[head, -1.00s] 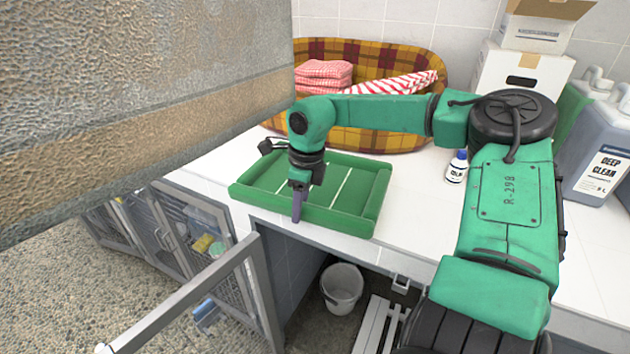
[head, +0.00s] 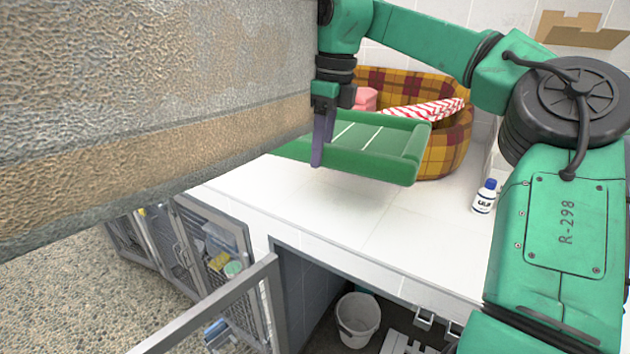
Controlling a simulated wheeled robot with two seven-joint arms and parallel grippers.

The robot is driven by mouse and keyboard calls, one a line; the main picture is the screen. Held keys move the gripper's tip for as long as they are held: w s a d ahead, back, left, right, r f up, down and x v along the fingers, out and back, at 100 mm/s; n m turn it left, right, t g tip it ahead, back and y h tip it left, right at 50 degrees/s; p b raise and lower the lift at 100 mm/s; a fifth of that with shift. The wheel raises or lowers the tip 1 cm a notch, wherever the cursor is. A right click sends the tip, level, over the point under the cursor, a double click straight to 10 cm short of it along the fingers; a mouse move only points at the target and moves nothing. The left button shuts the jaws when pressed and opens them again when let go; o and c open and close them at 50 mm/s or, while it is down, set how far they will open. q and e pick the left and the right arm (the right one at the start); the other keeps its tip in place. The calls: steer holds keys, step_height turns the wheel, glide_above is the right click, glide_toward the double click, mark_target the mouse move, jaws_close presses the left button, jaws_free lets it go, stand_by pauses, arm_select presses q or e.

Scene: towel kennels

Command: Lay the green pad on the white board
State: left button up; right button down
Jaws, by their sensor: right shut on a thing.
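The green pad (head: 375,164) is a shallow green piece with raised padded edges and white lines across its middle. It hangs above the white counter, roughly level. My right gripper (head: 318,152) comes down from above and is shut on the pad's near edge. The pad's left end is hidden behind a large textured block. A pale slatted piece (head: 398,344) shows at the bottom edge under the counter; I cannot tell if it is the white board. My left gripper is not in view.
The textured block (head: 140,95) fills the upper left, close to the camera. A plaid basket (head: 455,140) with cloths stands behind the pad, and a small white bottle (head: 484,198) to its right. An open mesh door (head: 235,298) and a bucket (head: 357,320) are below.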

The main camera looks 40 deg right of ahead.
steer(key=shift+r, duration=0.45)
steer(key=shift+f, duration=0.15)
